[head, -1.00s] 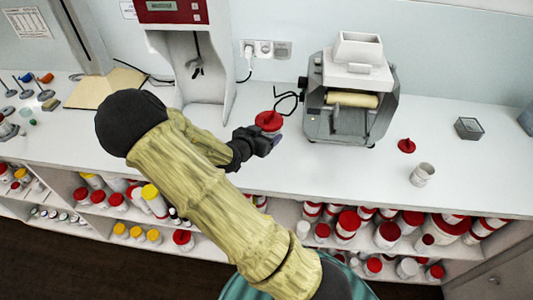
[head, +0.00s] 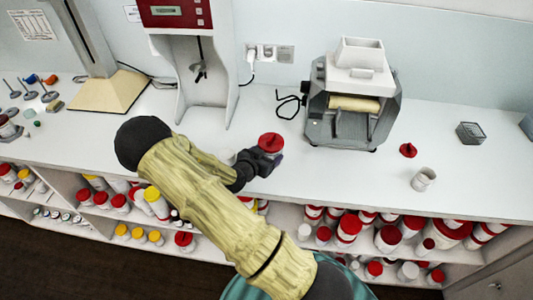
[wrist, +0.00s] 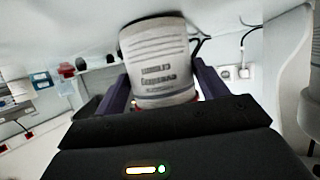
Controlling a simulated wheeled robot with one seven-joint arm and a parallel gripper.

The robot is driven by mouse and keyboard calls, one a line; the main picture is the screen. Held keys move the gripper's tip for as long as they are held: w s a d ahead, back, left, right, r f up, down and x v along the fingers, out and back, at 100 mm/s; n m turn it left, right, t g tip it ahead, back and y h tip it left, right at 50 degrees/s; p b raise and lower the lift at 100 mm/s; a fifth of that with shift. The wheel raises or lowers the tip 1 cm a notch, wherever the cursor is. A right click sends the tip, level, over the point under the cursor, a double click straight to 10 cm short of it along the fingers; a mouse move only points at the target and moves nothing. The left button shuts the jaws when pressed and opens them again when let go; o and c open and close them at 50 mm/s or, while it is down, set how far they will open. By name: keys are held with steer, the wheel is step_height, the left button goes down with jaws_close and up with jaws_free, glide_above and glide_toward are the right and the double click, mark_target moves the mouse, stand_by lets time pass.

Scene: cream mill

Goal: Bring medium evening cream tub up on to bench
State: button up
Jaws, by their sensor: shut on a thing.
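A white tub with printed label lines (wrist: 158,60) is held between the two fingers of my gripper (wrist: 164,88). In the head view its red lid (head: 271,142) faces up, and most of its body is hidden by my gripper (head: 264,159). The tub looks roughly upright. It is over the front part of the white bench (head: 330,172), left of the roller mill. Whether its base touches the bench top cannot be told. The label is too blurred to read.
The roller mill (head: 352,112) and a red-and-white stand machine (head: 180,75) stand at the back. A loose red lid (head: 408,150) and an open white pot (head: 423,179) are to the right. Shelves below hold several tubs (head: 347,228). Bench between mill and front edge is clear.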

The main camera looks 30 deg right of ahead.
steer(key=shift+f, duration=0.1)
steer(key=o, duration=1.2)
steer(key=shift+s+a+r, duration=0.1)
steer(key=shift+r, duration=0.1)
steer(key=b+v, duration=0.1)
steer(key=v, duration=1)
steer(key=shift+s+a+r, duration=0.15)
steer(key=shift+s+a, duration=0.1)
